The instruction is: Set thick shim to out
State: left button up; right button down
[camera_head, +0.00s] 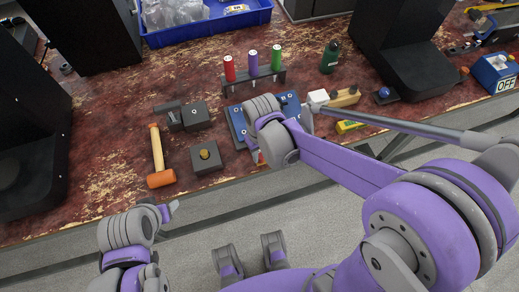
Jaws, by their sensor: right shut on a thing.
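My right gripper (268,127) is over the blue plate (238,123) near the front edge of the bench. Its wrist hides its fingertips and the thing it is shut on, so I cannot tell which thing that is. A small red piece (257,156) shows at the left side of the wrist. I cannot pick out the thick shim for sure. My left gripper (168,211) is low at the left, in front of the bench edge and apart from the bench things. Its jaws are too small and turned away to judge.
A mallet (157,160) and dark blocks (207,158) lie left of the plate. A rack (254,78) holds red, purple and green tools behind it. A green bottle (330,58), wooden block (346,96) and blue OFF box (494,74) stand right. A blue bin (205,30) is at the back.

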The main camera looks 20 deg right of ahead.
aim_at(261, 157)
jog(key=c, duration=0.7)
grip_release()
jog(key=shift+s, duration=0.2)
jog(key=shift+o, duration=0.2)
notch_tip(261, 157, up, 11)
jog(key=p, duration=0.1)
jog(key=shift+p, duration=0.35)
jog(key=shift+f, duration=0.1)
jog(key=s+d+r+m+t+p, duration=0.2)
jog(key=s+d+t+p, duration=0.3)
jog(key=s, duration=0.3)
jog(key=shift+s+d+r+m, duration=0.2)
jog(key=shift+d+r+m, duration=0.1)
jog(key=shift+d+r, duration=0.4)
